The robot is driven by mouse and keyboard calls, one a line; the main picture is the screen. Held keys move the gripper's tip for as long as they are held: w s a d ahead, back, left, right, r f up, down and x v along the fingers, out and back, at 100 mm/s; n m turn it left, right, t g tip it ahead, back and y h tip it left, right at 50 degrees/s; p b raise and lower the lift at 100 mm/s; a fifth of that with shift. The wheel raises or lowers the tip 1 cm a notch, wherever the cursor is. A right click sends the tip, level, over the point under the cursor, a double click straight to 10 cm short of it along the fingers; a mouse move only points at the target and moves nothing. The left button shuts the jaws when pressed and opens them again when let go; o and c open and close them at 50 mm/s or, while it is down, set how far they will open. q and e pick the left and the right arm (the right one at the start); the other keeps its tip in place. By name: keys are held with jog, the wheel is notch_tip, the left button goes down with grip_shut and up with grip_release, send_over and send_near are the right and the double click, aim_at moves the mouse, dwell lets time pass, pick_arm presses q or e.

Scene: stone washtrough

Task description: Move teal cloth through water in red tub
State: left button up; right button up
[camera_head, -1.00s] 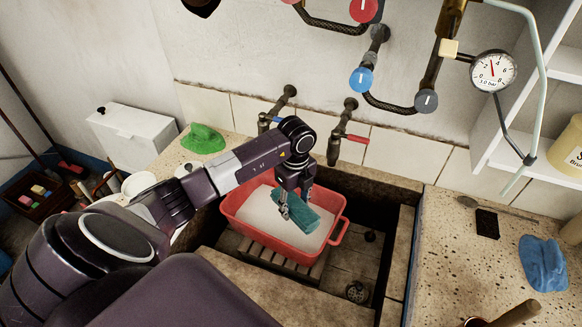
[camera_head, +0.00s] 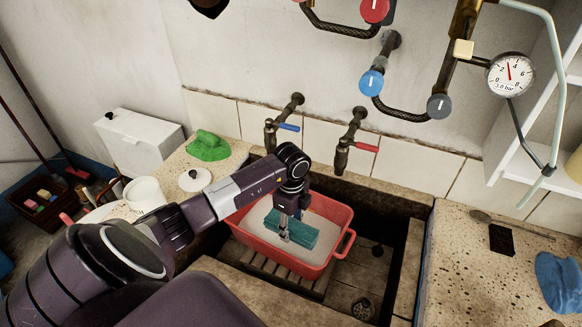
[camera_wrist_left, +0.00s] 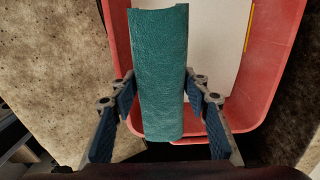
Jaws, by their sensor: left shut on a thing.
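The red tub (camera_head: 338,219) stands in the stone trough and holds pale, whitish water (camera_head: 262,212). The teal cloth (camera_head: 303,236), a thick folded strip, is over the water inside the tub's outline in the head view. I cannot tell how deep it dips. My left gripper (camera_head: 284,234) is shut on the cloth from above. In the left wrist view the cloth (camera_wrist_left: 161,70) runs between both fingers, with the tub's red wall (camera_wrist_left: 275,70) around and beyond it. My right gripper is not in view.
The tub sits on a slatted rack (camera_head: 262,262) in the trough. Blue-handled (camera_head: 288,127) and red-handled (camera_head: 366,147) taps stick out above it. A green cloth (camera_head: 208,146) lies on the left ledge, a blue cloth (camera_head: 558,282) on the right counter.

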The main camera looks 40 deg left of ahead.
pick_arm(q)
notch_tip(320, 180, down, 4)
jog(key=b, duration=0.3)
notch_tip(320, 180, down, 7)
jog(key=b, duration=0.5)
jog(key=shift+r+b, duration=0.1)
jog(key=shift+b, duration=0.3)
jog(key=shift+f+b, duration=0.55)
jog(key=shift+f, duration=0.6)
jog(key=shift+a, duration=0.15)
jog(key=shift+s+a, duration=0.15)
jog(key=shift+a, duration=0.55)
jog(key=shift+s+a, duration=0.1)
jog(key=shift+a, duration=0.6)
jog(key=shift+d, duration=0.15)
